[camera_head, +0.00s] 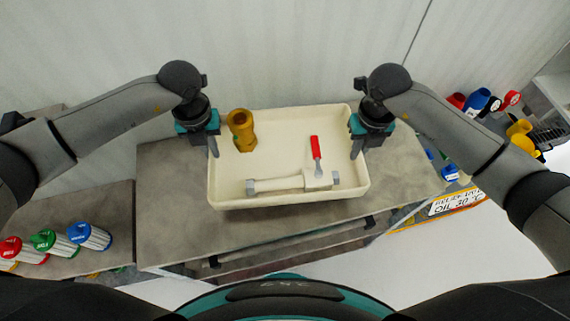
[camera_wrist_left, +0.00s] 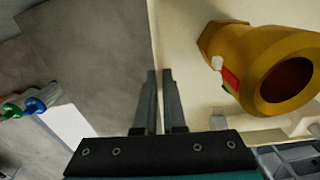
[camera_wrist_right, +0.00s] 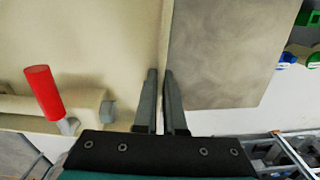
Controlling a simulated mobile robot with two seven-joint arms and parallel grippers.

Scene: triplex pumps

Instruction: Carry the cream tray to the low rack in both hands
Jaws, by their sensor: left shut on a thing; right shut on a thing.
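The cream tray (camera_head: 290,200) is over the grey worktop in the head view; I cannot tell whether it touches it. In it are a brass-coloured fitting (camera_head: 241,130) at the back left and a cream valve with a red handle (camera_head: 290,182) along the front. My left gripper (camera_head: 213,152) is shut on the tray's left wall, which shows between its fingers in the left wrist view (camera_wrist_left: 155,50). My right gripper (camera_head: 356,152) is shut on the right wall, as the right wrist view (camera_wrist_right: 166,50) shows. Parts of both side walls are hidden by the fingers.
Red, blue and yellow parts (camera_head: 478,100) are at the right. A pale wall (camera_head: 280,50) closes off the back. Bare worktop (camera_head: 170,200) shows left of the tray.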

